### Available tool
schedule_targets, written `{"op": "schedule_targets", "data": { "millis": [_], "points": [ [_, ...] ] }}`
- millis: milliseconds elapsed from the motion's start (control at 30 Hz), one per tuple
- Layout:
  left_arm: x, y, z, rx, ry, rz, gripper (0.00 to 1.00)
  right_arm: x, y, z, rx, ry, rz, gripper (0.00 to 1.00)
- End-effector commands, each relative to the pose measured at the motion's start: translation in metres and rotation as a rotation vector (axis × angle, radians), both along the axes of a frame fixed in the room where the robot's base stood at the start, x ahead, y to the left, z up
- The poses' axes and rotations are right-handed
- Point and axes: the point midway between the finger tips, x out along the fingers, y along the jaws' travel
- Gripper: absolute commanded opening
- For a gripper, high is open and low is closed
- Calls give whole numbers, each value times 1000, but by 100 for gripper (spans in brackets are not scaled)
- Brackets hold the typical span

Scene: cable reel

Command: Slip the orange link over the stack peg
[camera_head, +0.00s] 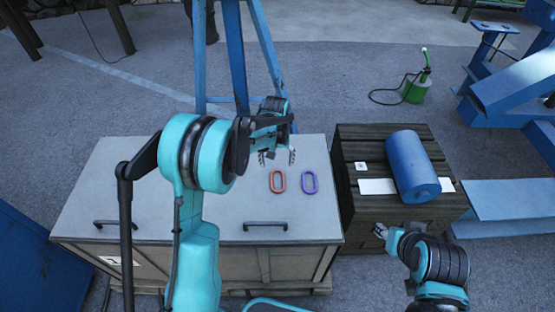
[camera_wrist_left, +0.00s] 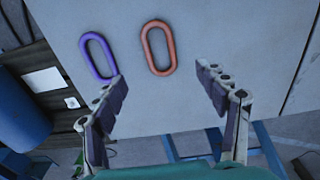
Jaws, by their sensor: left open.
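The orange link (camera_head: 271,181) is an oval ring lying flat on the grey cabinet top, left of a similar purple link (camera_head: 303,182). My left gripper (camera_head: 277,157) is open and empty, just behind the orange link in the head view. In the left wrist view, the orange link (camera_wrist_left: 172,52) lies beyond the spread fingertips (camera_wrist_left: 160,82), untouched, and the purple link (camera_wrist_left: 88,56) is to its left. My right gripper (camera_head: 385,232) is by the wooden crate's front edge; its jaw opening is unclear. I cannot make out a stack peg in either view.
A dark wooden crate (camera_head: 350,210) stands right of the cabinet (camera_head: 100,205), carrying a blue cylinder (camera_head: 412,165) and a white strip. Blue frame legs rise behind the cabinet. A green can (camera_head: 416,92) stands on the floor. The cabinet top around the links is clear.

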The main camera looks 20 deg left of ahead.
Motion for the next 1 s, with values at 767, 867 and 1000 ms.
{"op": "schedule_targets", "data": {
  "millis": [767,867,1000],
  "points": [
    [11,0,-72,-1,41,21,73,0,0,-25,0,0,0,40],
    [10,0,-85,-1,41,20,73,0,0,-33,0,0,0,40],
    [10,0,-102,-1,41,20,73,0,0,-48,0,0,0,40]
  ]
}}
